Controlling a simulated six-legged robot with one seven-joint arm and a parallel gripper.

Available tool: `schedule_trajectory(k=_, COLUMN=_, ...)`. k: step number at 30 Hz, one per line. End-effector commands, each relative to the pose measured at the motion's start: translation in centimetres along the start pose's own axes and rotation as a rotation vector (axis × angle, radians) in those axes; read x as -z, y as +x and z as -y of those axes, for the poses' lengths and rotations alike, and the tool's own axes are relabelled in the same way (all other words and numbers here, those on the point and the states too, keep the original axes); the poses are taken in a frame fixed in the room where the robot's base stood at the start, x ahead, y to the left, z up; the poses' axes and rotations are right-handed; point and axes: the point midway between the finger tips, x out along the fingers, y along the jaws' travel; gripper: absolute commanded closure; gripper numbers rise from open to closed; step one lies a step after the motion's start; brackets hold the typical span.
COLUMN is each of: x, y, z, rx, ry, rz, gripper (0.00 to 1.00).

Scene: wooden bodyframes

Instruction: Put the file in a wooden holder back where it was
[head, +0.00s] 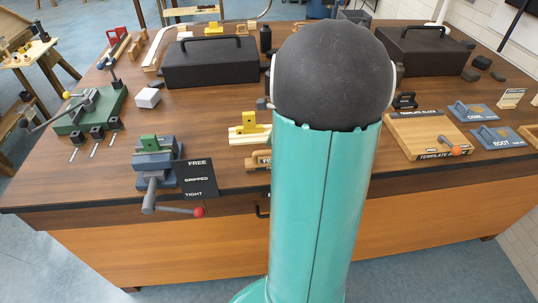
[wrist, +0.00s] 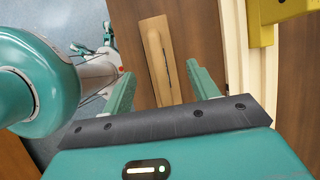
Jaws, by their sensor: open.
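A light wooden block with a thin dark strip along one side (wrist: 158,50), which looks like the file in its wooden holder, lies on the brown bench top in the wrist view. My gripper (wrist: 159,80) is open, with its two green fingers on either side of the block's near part. I see no finger clearly touching it, and the height gap is hard to judge. In the head view a wooden piece (head: 261,160), likely the same holder, shows partly behind my arm, near the bench's front edge. My gripper is hidden there.
A cream rail (wrist: 238,60) and a yellow block (wrist: 270,18) stand right of the holder in the wrist view. In the head view a vise (head: 153,160) with a label board (head: 197,178) is to the left, and a template block (head: 428,135) to the right.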

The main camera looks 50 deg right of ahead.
Motion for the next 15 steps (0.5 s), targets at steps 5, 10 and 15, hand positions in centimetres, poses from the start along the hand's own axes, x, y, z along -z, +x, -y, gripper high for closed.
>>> schedule_trajectory(k=5, x=0.0, y=-4.2, z=0.1, rx=0.004, ry=-0.002, rz=-0.001, gripper=0.41)
schedule_trajectory(k=10, x=0.0, y=-7.0, z=0.1, rx=0.002, ry=-0.001, rz=-0.001, gripper=0.41)
schedule_trajectory(k=15, x=0.0, y=-8.1, z=0.0, rx=0.0, ry=0.0, rz=-0.001, gripper=0.41)
